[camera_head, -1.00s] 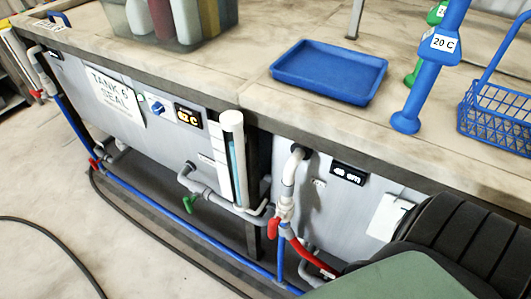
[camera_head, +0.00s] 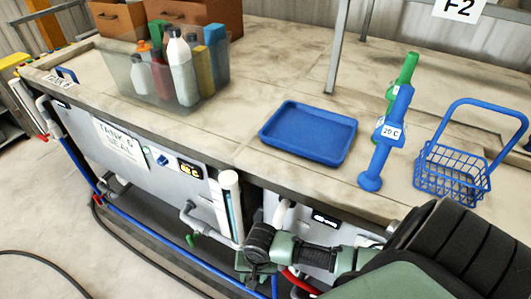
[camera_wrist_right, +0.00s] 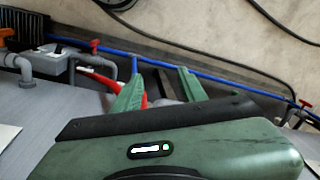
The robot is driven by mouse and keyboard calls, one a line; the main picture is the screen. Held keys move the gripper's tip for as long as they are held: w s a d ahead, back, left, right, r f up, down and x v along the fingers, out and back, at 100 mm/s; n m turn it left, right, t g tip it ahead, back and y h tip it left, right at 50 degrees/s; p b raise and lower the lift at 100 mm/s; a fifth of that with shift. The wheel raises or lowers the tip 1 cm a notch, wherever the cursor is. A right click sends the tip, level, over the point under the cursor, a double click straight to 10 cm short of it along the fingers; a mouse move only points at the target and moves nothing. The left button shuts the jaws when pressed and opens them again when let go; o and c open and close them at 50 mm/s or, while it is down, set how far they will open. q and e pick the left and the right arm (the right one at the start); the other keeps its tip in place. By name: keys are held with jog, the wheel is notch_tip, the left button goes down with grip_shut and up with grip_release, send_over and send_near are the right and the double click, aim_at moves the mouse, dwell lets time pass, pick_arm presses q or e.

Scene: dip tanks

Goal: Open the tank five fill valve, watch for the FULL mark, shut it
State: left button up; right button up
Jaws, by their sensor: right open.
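A grey tank (camera_head: 300,258) under the right part of the bench carries a dark level display (camera_head: 325,220); I cannot read a tank number on it. My right gripper (camera_head: 257,272) hangs low in front of its pipework, covering the valve there in the head view. In the right wrist view the green fingers of this gripper (camera_wrist_right: 160,84) are apart, with a red hose (camera_wrist_right: 104,80) passing behind them. A red valve handle (camera_wrist_right: 95,45) is on the blue pipe beyond. A white sight tube (camera_head: 230,205) with a blue strip stands left of the gripper. My left gripper is out of view.
Tank 6 (camera_head: 85,133) is to the left, with a green valve handle (camera_head: 191,240) low on its pipework. A blue tray (camera_head: 309,133), a blue dumbbell-shaped tool (camera_head: 383,150) and a blue basket (camera_head: 450,182) are on the bench. A black cable (camera_head: 60,262) lies on the floor.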

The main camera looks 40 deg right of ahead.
jog(key=d+m, duration=0.1)
jog(key=d, duration=0.1)
jog(key=w+d+m, duration=0.1)
jog(key=d+m, duration=0.1)
jog(key=w+d+m+g+h, duration=0.1)
jog(key=d+m, duration=0.1)
jog(key=shift+w+d+r+p, duration=0.1)
jog(key=shift+d+r+p, duration=0.1)
jog(key=shift+d+p, duration=0.15)
jog(key=shift+d+f, duration=0.15)
notch_tip(320, 180, down, 8)
jog(key=b, duration=0.9)
jog(key=shift+b, duration=0.35)
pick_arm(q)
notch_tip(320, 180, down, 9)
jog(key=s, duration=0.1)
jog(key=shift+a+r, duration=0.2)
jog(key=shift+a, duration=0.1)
pick_arm(e)
jog(key=shift+r, duration=0.2)
grip_shut()
